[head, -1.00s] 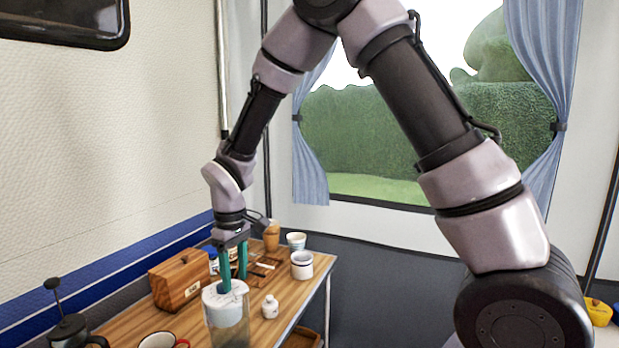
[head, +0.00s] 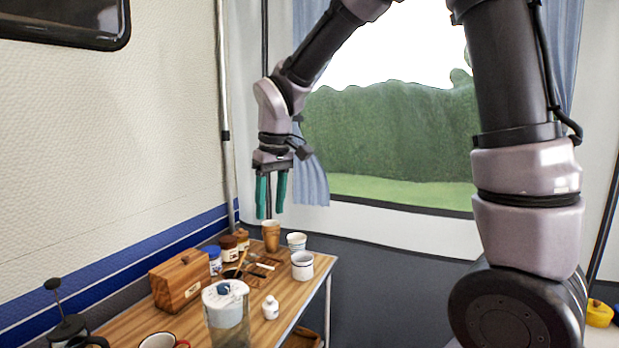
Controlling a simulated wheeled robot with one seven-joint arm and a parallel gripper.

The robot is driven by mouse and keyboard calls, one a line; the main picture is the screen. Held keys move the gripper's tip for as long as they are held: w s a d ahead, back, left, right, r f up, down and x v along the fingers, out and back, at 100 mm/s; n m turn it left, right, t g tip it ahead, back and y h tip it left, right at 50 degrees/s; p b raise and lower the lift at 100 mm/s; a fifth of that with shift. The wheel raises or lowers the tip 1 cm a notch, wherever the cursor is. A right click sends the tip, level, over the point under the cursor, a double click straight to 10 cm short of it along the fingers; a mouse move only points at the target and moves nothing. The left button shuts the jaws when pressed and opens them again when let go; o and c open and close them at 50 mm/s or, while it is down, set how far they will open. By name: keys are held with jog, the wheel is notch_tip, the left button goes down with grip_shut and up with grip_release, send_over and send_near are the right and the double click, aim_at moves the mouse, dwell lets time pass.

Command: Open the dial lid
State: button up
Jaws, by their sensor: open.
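The dial lid (head: 224,290) is a round pale disc with a small blue dial on top. It sits on a clear cylindrical jar (head: 229,328) near the front of the wooden table, and I cannot tell whether it is loose. My gripper (head: 270,217) has two teal fingers pointing down with a gap between them. It is open and empty, well above the table and apart from the lid, up and to the right of it in the picture.
A wooden box (head: 181,279) stands left of the jar and a small white bottle (head: 270,307) stands right of it. Behind are a white mug (head: 302,265), a striped cup (head: 296,241), a tan cup (head: 271,236) and several small jars. A French press (head: 68,325) is at the front left.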

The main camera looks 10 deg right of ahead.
jog(key=d+r+m+t, duration=0.1)
jog(key=d+r+m, duration=0.2)
jog(key=d+r, duration=0.3)
jog(key=shift+s+d+y, duration=0.4)
jog(key=shift+d, duration=0.85)
